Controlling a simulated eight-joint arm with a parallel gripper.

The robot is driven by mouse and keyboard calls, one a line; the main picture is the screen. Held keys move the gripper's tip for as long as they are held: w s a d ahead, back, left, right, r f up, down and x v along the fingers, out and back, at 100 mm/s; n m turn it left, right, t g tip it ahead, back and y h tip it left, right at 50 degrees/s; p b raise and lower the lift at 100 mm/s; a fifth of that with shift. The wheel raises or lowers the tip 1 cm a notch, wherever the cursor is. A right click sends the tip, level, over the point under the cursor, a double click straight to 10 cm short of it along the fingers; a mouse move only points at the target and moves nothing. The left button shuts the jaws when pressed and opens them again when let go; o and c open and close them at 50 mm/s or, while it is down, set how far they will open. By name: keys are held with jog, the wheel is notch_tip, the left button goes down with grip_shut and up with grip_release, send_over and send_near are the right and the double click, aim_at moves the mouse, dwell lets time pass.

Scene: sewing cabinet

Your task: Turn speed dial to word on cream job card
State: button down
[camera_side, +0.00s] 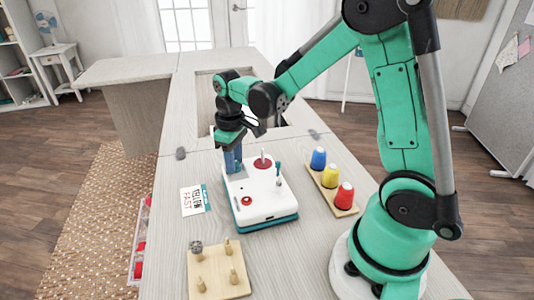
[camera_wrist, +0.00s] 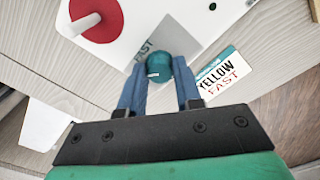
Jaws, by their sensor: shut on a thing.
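The white machine (camera_side: 262,195) with a teal base stands on the cabinet top. My gripper (camera_side: 233,160) points down at its far left corner. In the wrist view my gripper (camera_wrist: 159,68) has its blue fingers on both sides of a teal dial (camera_wrist: 158,66), shut on it. The dial carries a small white mark on its near left side. The word FAST is printed on a grey patch (camera_wrist: 165,38) beside the dial; any other dial words are hidden. The pale job card (camera_side: 194,200) lies left of the machine and reads YELLOW and FAST; it also shows in the wrist view (camera_wrist: 222,72).
A wooden rack (camera_side: 341,210) right of the machine holds blue, yellow and red cones. A wooden peg board (camera_side: 217,272) with several pegs lies in front. A red disc with a spindle (camera_side: 263,161) and a teal-topped post (camera_side: 279,173) rise from the machine.

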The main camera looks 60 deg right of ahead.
jog(key=m, duration=0.4)
jog(key=shift+m, duration=0.3)
jog(key=m, duration=0.4)
jog(key=shift+m, duration=0.3)
jog(key=c, duration=0.6)
grip_release()
jog(key=shift+r, duration=2.8)
jog(key=shift+a, duration=0.1)
